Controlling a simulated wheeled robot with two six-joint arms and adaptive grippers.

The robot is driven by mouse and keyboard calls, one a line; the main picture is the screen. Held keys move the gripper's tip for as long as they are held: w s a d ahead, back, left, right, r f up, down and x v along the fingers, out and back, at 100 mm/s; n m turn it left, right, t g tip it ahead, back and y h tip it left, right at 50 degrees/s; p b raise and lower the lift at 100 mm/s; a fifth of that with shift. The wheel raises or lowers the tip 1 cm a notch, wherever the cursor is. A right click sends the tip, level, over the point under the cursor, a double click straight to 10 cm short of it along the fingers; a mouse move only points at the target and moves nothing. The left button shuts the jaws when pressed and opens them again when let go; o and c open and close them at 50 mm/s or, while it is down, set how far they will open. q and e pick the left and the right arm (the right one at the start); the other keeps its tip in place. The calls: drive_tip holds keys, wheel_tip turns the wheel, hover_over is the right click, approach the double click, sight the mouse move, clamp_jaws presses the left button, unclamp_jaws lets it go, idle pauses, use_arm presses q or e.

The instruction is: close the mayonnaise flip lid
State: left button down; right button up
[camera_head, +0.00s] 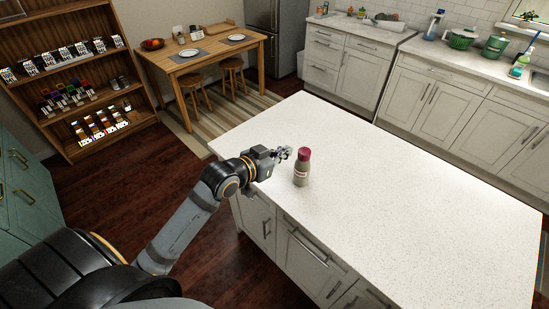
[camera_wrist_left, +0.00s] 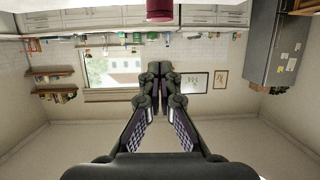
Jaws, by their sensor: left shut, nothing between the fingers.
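The mayonnaise bottle (camera_head: 301,174) stands upright on the white island counter near its left edge. It has a pale body with a label and a dark red cap (camera_head: 304,154). The frames are too small to tell whether the flip lid is up or down. My left gripper (camera_head: 286,153) is just left of the cap at about its height, and appears apart from it. In the left wrist view, which looks upside down, the gripper's fingers (camera_wrist_left: 160,84) are together with nothing between them. The red cap (camera_wrist_left: 160,10) shows at the top edge. My right gripper is not in view.
The island counter (camera_head: 420,185) is bare around and to the right of the bottle. A wooden shelf (camera_head: 70,70) with several goods stands far left, and a dining table (camera_head: 205,55) with stools is behind. Sink counters line the back wall.

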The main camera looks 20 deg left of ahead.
use_arm(q)
drive_tip(key=p+v, duration=0.1)
drive_tip(key=v, duration=0.3)
drive_tip(key=shift+a+f+p, duration=0.1)
drive_tip(key=shift+f+p, duration=0.1)
drive_tip(key=shift+p, duration=0.1)
